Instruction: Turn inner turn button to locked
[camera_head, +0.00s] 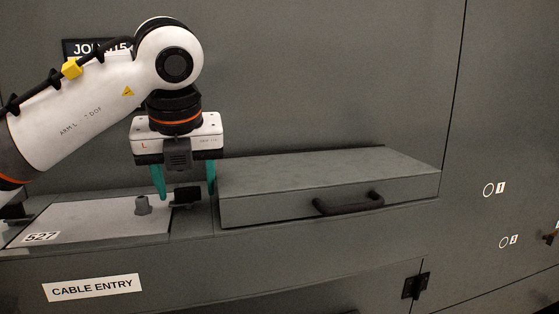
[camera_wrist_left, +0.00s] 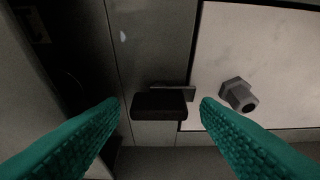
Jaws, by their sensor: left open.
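The inner turn button is a small black block (camera_head: 187,196) beside the right edge of the light panel marked 527. In the left wrist view the button (camera_wrist_left: 160,105) shows its long side running left to right, with a thin dark tab behind it reaching the panel's edge. My left gripper (camera_head: 187,191) is open, pointing down, with one teal finger on each side of the button. In the left wrist view the button lies between the fingertips (camera_wrist_left: 160,103), with a gap on both sides. I cannot tell how deep the fingertips reach. My right gripper is not in view.
The light panel (camera_head: 90,218) carries a grey hex fitting (camera_head: 143,205) just left of the gripper. A raised grey box (camera_head: 270,205) with a dark handle (camera_head: 348,203) stands close on the right. A CABLE ENTRY label (camera_head: 93,288) is on the front below.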

